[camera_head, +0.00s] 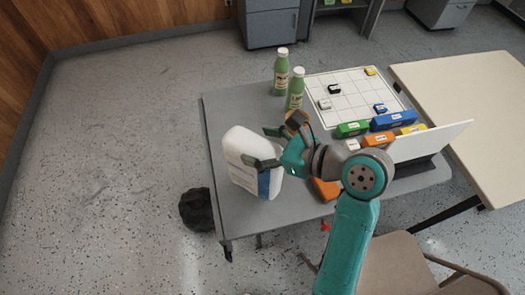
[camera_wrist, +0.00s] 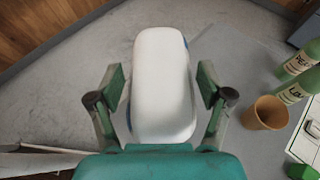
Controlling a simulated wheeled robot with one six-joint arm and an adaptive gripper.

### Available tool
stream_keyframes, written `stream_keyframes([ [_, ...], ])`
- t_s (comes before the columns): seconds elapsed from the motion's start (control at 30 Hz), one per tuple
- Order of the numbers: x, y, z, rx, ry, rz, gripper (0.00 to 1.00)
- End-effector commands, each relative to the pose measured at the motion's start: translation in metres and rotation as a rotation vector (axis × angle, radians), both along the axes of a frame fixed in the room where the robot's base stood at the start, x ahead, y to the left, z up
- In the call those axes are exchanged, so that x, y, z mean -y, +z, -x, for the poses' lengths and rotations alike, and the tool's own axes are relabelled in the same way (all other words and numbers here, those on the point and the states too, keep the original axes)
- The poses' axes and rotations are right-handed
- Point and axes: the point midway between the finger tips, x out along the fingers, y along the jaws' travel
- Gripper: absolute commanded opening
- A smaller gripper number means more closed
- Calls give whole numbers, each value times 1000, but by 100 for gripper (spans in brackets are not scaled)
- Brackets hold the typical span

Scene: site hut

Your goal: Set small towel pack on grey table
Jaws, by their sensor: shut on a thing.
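The small towel pack (camera_head: 242,150) is a white, rounded block with a blue and printed label low on its side. My gripper (camera_head: 266,147) is shut on it, with one finger on each side. In the wrist view the pack (camera_wrist: 161,75) stands between the fingers of my gripper (camera_wrist: 160,84), its white face toward the camera. The pack is over the left part of the grey table (camera_head: 228,108), slightly tilted in the head view. I cannot tell whether its underside touches the tabletop.
Two green bottles (camera_head: 281,72) stand at the table's back. A brown cup (camera_wrist: 265,113) is right of the pack. A white grid board (camera_head: 350,92), several coloured blocks (camera_head: 394,120) and a laptop-like panel (camera_head: 430,142) fill the right side. A black bag (camera_head: 197,209) lies on the floor.

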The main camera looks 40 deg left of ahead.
Motion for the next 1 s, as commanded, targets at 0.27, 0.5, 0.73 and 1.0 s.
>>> stream_keyframes([
  [0.27, 0, -28, 0, -3, 0, 0, 9],
  [0.5, 0, -38, 0, 2, 0, -2, 9],
  [0.73, 0, -40, 0, 1, 0, -1, 9],
  [1.0, 0, -40, 0, 0, 0, 0, 100],
])
